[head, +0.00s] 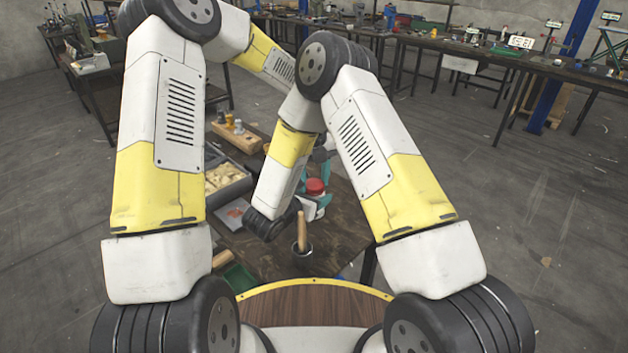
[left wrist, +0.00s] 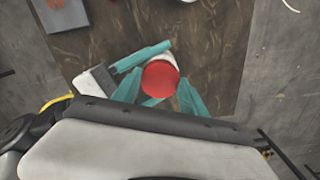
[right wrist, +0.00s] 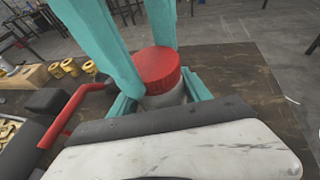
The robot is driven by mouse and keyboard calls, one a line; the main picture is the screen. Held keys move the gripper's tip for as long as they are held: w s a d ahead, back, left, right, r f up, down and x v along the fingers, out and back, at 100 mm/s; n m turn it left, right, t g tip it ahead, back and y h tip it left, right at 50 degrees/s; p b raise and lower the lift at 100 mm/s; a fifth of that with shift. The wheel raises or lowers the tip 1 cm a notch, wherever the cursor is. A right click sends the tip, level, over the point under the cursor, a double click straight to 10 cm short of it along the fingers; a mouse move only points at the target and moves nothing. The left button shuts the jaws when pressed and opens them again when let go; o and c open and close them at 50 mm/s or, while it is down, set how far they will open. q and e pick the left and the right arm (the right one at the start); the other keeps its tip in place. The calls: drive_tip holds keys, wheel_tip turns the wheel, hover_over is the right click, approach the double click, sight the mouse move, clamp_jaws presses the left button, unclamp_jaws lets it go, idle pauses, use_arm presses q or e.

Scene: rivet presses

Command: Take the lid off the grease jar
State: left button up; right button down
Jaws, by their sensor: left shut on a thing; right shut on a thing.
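The grease jar (right wrist: 166,98) is pale grey-white and stands upright at the table, with its red lid (right wrist: 156,66) on top. The lid also shows in the head view (head: 315,186) and from above in the left wrist view (left wrist: 160,81). My left gripper (left wrist: 158,84) comes down from above, its teal fingers shut on the lid from both sides. My right gripper (right wrist: 160,92) comes in from the side, lower down, its teal fingers shut on the jar body. I cannot tell whether there is a gap between lid and jar.
A wooden-handled tool stands in a dark pot (head: 302,248) near the table's front edge. A grey compartment tray (head: 228,183) and a wooden block with small parts (head: 236,135) lie to the left. The table (head: 345,225) is bare to the right.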

use_arm(q)
drive_tip(key=n, duration=1.5)
drive_tip(key=shift+n, duration=0.4)
drive_tip(key=n, duration=0.5)
drive_tip(key=shift+r, duration=0.1)
drive_tip(key=n, duration=0.4)
drive_tip(key=shift+n, duration=0.3)
drive_tip(key=n, duration=0.2)
drive_tip(key=shift+n, duration=0.4)
drive_tip(key=o, duration=1.6)
drive_tip(key=shift+c, duration=0.2)
